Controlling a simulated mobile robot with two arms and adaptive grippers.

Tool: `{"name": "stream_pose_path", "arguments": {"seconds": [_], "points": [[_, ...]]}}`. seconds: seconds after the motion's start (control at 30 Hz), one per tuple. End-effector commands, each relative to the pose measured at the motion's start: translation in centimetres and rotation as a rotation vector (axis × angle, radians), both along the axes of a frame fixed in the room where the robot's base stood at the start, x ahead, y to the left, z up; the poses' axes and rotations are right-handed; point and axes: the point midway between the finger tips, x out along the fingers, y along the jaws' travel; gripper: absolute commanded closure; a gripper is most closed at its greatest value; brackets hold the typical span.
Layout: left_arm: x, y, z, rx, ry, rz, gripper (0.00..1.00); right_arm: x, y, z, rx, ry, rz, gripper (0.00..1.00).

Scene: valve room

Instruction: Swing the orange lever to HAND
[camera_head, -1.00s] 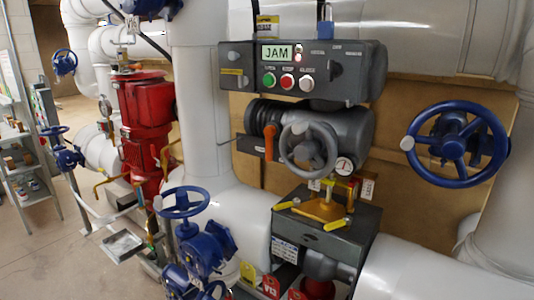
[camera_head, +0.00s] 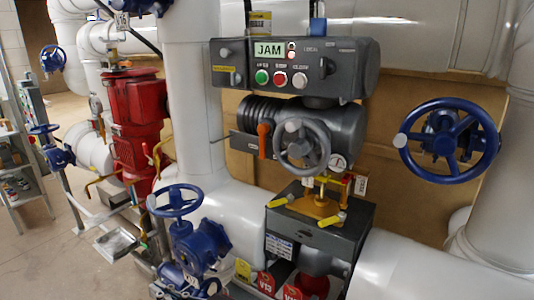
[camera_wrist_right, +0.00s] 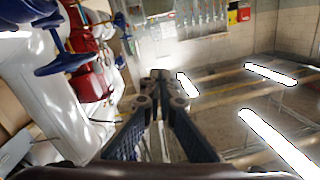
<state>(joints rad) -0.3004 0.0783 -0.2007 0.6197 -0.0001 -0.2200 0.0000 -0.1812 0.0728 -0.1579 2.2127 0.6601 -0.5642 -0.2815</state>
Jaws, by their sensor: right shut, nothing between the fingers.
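The orange lever (camera_head: 264,141) hangs roughly upright on the front of the dark grey actuator (camera_head: 345,128), just left of its grey handwheel (camera_head: 302,145). I cannot read a HAND mark from here. The lever does not show in that view, and neither gripper shows in the head view, so nothing touches the lever there.
A large blue handwheel (camera_head: 447,141) stands out at the right. Another blue handwheel (camera_head: 174,200) is at the lower left, by a thick white pipe (camera_head: 195,90). A red pump (camera_head: 135,110) stands behind. Yellow-handled fittings (camera_head: 334,219) sit below the actuator. Open floor (camera_head: 60,250) shows at the left.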

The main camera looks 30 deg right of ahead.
Motion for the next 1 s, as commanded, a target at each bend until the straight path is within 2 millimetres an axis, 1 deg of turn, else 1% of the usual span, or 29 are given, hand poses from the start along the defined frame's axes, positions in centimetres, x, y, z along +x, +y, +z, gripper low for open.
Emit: {"name": "stream_pose_path", "arguments": {"seconds": [0.03,0.07,0.1,0.17,0.2,0.27,0.3,0.37,0.4,0.47,0.5,0.57,0.6,0.67,0.7,0.73,0.8,0.9,1.0], "points": [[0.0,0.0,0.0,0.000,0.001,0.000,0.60,1.1,-0.2,3.4,0.063,-0.087,-0.015,1.00],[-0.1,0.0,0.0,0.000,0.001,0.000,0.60,1.6,-0.5,5.4,0.106,-0.137,-0.027,1.00],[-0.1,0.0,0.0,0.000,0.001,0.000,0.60,2.2,-1.1,7.9,0.161,-0.200,-0.045,1.00],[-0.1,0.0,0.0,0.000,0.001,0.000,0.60,2.9,-2.2,11.3,0.244,-0.287,-0.080,1.00],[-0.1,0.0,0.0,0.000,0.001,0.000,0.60,3.3,-3.1,13.4,0.300,-0.341,-0.105,1.00],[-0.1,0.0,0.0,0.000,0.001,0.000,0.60,3.8,-4.7,16.3,0.384,-0.413,-0.149,1.00],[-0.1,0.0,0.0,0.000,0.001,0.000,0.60,4.1,-6.0,18.0,0.443,-0.456,-0.182,1.00],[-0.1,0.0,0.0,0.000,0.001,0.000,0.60,4.5,-8.0,20.2,0.527,-0.514,-0.237,1.00],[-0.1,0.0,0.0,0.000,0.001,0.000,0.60,4.7,-9.5,21.4,0.582,-0.549,-0.275,1.00],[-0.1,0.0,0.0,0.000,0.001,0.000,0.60,5.1,-11.8,22.9,0.665,-0.589,-0.339,1.00],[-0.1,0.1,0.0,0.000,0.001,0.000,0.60,5.3,-13.3,23.7,0.722,-0.611,-0.382,1.00],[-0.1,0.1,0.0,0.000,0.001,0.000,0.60,5.7,-15.6,24.5,0.803,-0.635,-0.453,1.00],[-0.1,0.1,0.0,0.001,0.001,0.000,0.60,6.0,-17.1,24.8,0.856,-0.646,-0.502,1.00],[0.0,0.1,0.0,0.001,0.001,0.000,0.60,6.4,-19.3,24.9,0.934,-0.652,-0.579,1.00],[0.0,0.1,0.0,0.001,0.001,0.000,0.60,6.7,-20.7,24.8,0.986,-0.651,-0.631,1.00],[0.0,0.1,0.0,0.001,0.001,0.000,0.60,7.0,-21.7,24.6,1.021,-0.646,-0.671,1.00],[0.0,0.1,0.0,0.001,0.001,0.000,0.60,7.6,-23.8,23.9,1.103,-0.625,-0.766,1.00],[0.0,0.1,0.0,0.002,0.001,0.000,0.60,8.4,-26.1,22.3,1.204,-0.570,-0.901,1.00],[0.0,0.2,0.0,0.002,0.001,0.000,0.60,9.1,-27.5,20.4,1.280,-0.499,-1.022,1.00]]}}
